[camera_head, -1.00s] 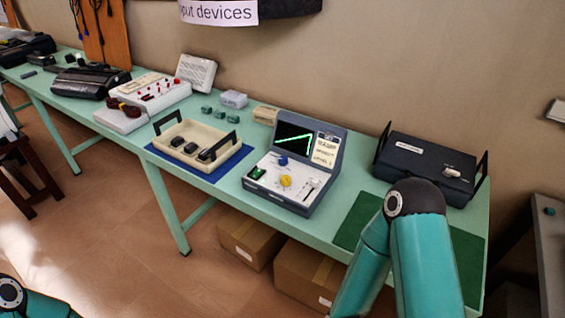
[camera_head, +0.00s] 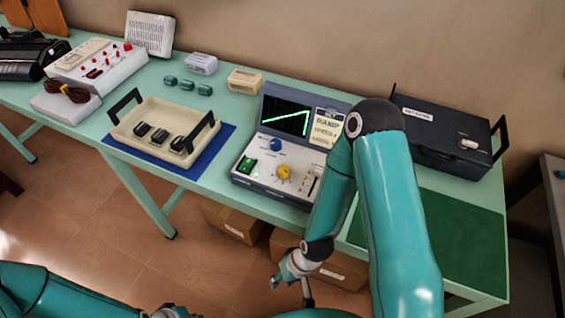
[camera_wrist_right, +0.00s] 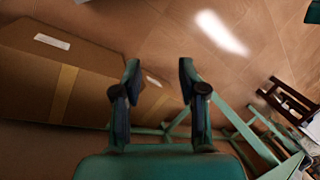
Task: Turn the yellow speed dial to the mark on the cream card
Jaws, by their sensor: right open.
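The yellow speed dial (camera_head: 283,172) sits on the sloped front panel of a grey console (camera_head: 240,182) on the green table. The cream card (camera_head: 325,131) stands right of the console's screen. It reads "RAMP" and "SPEED 4"; its lower part is hidden behind my right arm. My right gripper (camera_head: 291,283) hangs below and in front of the table edge, well apart from the dial, pointing down. It is open and empty; its two fingers also show apart in the right wrist view (camera_wrist_right: 158,75).
A blue knob (camera_head: 276,145), a green switch (camera_head: 248,165) and a slider share the panel. A cream tray (camera_head: 190,118) stands left on a blue mat. A dark case (camera_head: 440,128) and green mat (camera_head: 470,235) are right. Cardboard boxes (camera_head: 236,222) lie under the table.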

